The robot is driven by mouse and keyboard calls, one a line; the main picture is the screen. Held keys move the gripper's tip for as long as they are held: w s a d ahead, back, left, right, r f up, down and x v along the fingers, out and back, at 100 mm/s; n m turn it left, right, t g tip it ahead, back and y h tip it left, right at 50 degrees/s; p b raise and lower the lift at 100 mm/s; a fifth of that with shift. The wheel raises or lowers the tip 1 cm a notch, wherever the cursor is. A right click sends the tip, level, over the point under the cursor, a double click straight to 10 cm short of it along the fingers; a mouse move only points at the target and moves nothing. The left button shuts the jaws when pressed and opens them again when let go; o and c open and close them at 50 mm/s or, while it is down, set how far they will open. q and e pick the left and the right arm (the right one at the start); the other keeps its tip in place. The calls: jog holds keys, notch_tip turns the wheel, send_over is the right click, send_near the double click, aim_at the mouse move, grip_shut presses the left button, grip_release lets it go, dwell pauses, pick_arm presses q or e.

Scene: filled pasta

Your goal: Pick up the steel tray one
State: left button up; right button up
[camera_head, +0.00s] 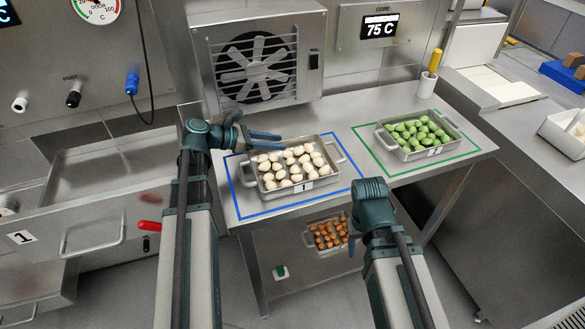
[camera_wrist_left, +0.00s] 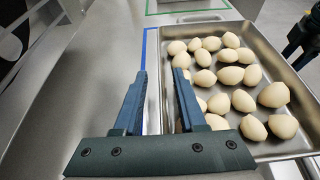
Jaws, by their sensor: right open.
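Steel tray one (camera_head: 268,197) stands on the counter inside a blue outline, filled with pale round pasta, with a "1" label on its front and a handle at each end. In the left wrist view the tray (camera_wrist_left: 285,70) fills the right side. My left gripper (camera_head: 280,137) reaches in from the left at the tray's back left; its fingers are apart and empty. In the wrist view the left gripper's tips (camera_wrist_left: 160,75) lie either side of the tray's back rim, apparently above it.
A tray of green pasta (camera_head: 384,138) stands to the right inside a green outline (camera_head: 480,145). A tray of orange pieces (camera_head: 312,240) is on the lower shelf. A fan unit (camera_head: 210,60) stands behind tray one. Bare counter lies between the outlines.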

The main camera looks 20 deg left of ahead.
pick_arm(q)
grip_shut()
dwell(1.4)
